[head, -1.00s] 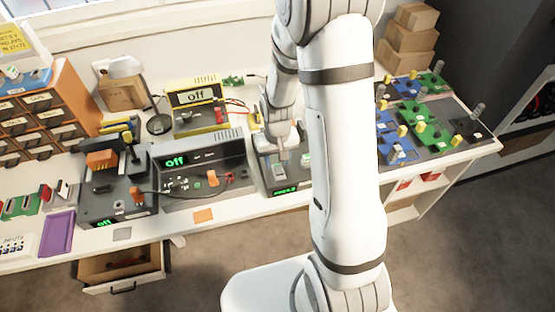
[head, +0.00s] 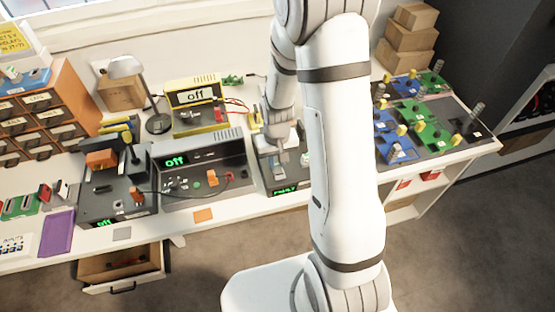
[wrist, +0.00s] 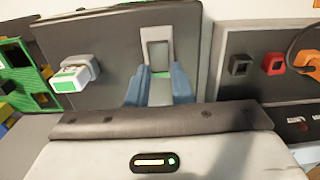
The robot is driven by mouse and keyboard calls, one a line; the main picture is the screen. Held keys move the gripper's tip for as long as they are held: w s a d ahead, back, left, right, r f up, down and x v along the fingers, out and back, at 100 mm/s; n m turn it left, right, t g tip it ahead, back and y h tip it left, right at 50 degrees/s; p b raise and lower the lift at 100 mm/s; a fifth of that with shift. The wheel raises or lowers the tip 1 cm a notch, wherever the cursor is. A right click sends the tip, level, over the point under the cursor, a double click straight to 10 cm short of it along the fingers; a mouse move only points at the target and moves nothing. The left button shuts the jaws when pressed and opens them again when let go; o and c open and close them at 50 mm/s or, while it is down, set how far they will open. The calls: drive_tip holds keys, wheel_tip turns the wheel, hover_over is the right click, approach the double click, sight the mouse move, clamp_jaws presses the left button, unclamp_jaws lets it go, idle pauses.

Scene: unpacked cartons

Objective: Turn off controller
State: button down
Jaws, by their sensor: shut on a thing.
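The controller is most likely the dark box (head: 270,187) in the middle of the bench, partly hidden by my arm, with a small lit green display (head: 285,190) whose text I cannot read surely. My gripper (head: 279,157) reaches down onto its top. In the wrist view, the blue fingertips (wrist: 160,86) are shut on a grey switch lever (wrist: 160,92), one finger on each side. A pale frame (wrist: 158,38) and a green strip show beside the lever. A white plug-like part with a green face (wrist: 72,78) stands on the same panel.
Left of it stand a grey unit showing "off" (head: 205,155) and a dark unit with a lever (head: 110,205). A yellow unit (head: 196,97) showing "off" stands behind. Circuit boards (head: 410,120) lie right. An open drawer (head: 120,268) juts out below the bench.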

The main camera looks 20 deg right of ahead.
sight(279, 173)
drive_tip(key=shift+f+t+b, duration=0.2)
drive_tip(key=shift+t+b, duration=0.1)
drive_tip(key=shift+b, duration=0.45)
drive_tip(key=shift+s+t+b, duration=0.25)
drive_tip(key=shift+t+b, duration=0.35)
drive_tip(key=shift+b, duration=0.5)
drive_tip(key=shift+s+r+t+b, duration=0.15)
drive_tip(key=shift+r+t+b, duration=0.15)
drive_tip(key=shift+t+b, duration=0.4)
drive_tip(key=c, duration=1.3)
unclamp_jaws()
drive_tip(key=shift+v, duration=3.95)
